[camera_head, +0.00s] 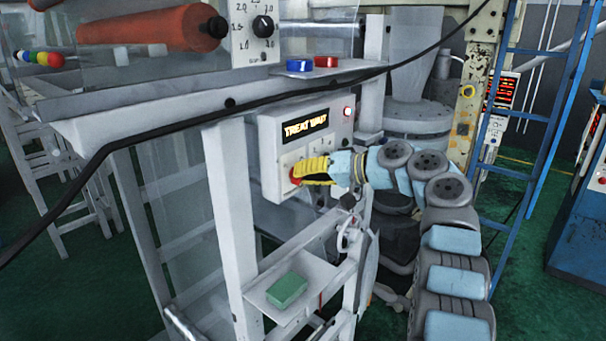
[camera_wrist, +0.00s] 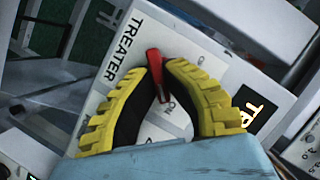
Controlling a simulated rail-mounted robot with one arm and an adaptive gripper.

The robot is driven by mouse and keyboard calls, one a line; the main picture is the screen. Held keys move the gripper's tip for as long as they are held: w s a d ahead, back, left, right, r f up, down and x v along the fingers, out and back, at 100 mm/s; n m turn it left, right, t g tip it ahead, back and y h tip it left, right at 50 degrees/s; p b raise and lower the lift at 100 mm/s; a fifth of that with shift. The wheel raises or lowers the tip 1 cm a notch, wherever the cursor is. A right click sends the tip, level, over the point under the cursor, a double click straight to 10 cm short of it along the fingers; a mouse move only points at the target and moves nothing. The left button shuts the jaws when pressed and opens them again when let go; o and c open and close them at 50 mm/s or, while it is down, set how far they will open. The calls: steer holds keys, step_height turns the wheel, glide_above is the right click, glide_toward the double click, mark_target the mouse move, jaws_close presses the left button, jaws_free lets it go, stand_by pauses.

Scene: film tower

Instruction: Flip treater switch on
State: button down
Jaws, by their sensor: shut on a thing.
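The treater switch is a red lever (camera_wrist: 156,70) on a white panel lettered TREATER (camera_wrist: 123,47), seen in the wrist view. My gripper (camera_wrist: 159,66) has yellow ribbed fingers with black inner pads, and its fingertips close on the red lever from both sides. An ON label shows in part beside the lever, close to one finger. In the head view the white control box (camera_head: 269,138) has a lit display reading TREAT WAIT (camera_head: 306,124). My gripper (camera_head: 297,172) reaches its lower front from the right, with a bit of red at the fingertips. The lever's base is partly hidden by the fingers.
Blue (camera_head: 299,65) and red (camera_head: 326,61) blocks lie on the ledge above. A green block (camera_head: 286,290) lies on a lower shelf. A black cable crosses in front. A blue ladder (camera_head: 497,100) stands at right.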

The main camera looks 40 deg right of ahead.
steer(key=c, duration=1.1)
jaws_free()
steer(key=shift+w+a, duration=0.1)
steer(key=shift+c, duration=0.2)
steer(key=v, duration=1.2)
